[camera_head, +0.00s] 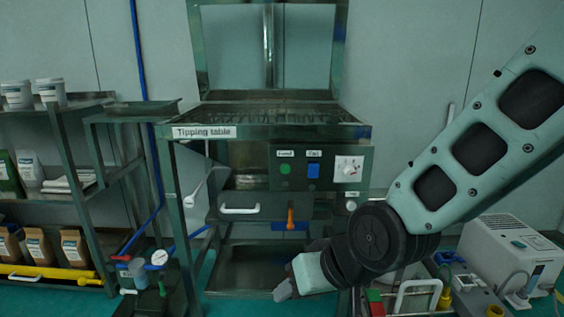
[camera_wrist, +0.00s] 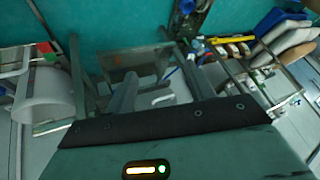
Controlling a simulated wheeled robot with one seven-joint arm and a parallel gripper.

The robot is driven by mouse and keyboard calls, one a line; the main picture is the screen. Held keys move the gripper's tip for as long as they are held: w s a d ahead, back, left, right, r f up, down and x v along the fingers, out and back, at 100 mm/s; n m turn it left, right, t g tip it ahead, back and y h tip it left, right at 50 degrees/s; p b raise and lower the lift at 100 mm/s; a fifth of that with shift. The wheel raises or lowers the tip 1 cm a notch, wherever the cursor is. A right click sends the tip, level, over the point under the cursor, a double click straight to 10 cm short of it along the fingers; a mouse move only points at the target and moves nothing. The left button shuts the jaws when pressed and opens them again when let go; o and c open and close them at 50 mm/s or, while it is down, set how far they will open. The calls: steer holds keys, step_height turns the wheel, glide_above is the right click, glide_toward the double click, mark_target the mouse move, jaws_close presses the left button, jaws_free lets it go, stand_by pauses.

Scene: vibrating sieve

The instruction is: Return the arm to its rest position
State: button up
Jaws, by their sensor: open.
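My arm comes in from the right in the head view and bends down at a dark joint. My gripper (camera_head: 285,289) hangs low in front of the tipping table (camera_head: 205,132), pointing down and left. In the wrist view my gripper (camera_wrist: 158,85) shows two grey fingers spread apart, with nothing held between them. The gripper's lower part is partly hidden in the head view. I cannot tell its exact distance from the table's lower shelf.
The table's front has a white handle (camera_head: 240,209), an orange lever (camera_head: 291,222) and a control panel (camera_head: 320,168). A shelf rack (camera_head: 62,150) with bags and tubs stands left. A white machine (camera_head: 510,255) and a cart with a white handle (camera_head: 418,287) stand right.

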steer(key=s+d+r+n+g+h, duration=0.1)
steer(key=s+d+n+g+h, duration=0.3)
steer(key=s+d, duration=0.8)
steer(key=s+a+r+p, duration=0.1)
steer(key=s+r+p, duration=0.2)
steer(key=r+p, duration=2.4)
steer(key=shift+r+g+h, duration=0.25)
steer(key=shift+g+h, duration=0.05)
steer(key=shift+g, duration=0.1)
steer(key=shift+s+a, duration=0.1)
steer(key=shift+c, duration=0.3)
